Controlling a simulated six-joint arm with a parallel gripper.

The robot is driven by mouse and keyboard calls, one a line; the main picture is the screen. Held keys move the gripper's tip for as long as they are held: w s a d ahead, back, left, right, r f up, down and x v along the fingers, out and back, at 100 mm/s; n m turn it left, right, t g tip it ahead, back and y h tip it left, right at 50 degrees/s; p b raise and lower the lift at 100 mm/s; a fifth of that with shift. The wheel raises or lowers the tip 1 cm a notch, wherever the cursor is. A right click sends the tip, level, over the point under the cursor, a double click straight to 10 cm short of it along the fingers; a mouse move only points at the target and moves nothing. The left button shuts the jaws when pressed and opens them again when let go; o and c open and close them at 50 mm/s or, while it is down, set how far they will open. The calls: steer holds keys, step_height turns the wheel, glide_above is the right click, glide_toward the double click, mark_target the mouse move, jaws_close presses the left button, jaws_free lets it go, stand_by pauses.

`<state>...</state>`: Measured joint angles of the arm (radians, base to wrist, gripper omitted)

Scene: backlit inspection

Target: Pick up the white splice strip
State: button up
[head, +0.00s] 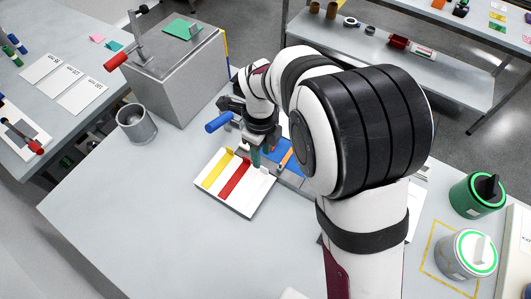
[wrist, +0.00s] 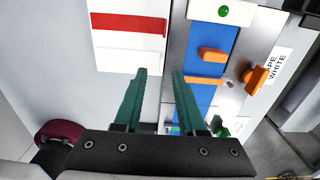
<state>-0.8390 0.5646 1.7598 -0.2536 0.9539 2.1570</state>
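The white splice strip (head: 253,189) lies in the white tray (head: 224,200), right of the red strip (head: 235,178) and the yellow strip (head: 216,170). It is hard to tell from the tray, white on white. In the wrist view the white strip (wrist: 125,58) lies below the red strip (wrist: 128,23), with a raised tab at its right end. My gripper (wrist: 163,72) is open, its two green fingers apart with nothing visibly held. The fingertips are close to the tab end of the white strip; I cannot tell whether they touch it.
Beside the tray is a blue fixture (wrist: 200,65) with orange handles and a "TAPE WHITE" label (wrist: 277,68). A grey metal cup (head: 136,124) and a grey block (head: 180,75) stand at the back left. Green-ringed canisters stand at right. The table's front left is clear.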

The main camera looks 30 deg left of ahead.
mark_target(252, 188)
steer(key=f, duration=0.5)
steer(key=shift+w+d+f, duration=0.15)
steer(key=shift+d+f, duration=0.1)
steer(key=shift+f, duration=0.15)
jaws_close()
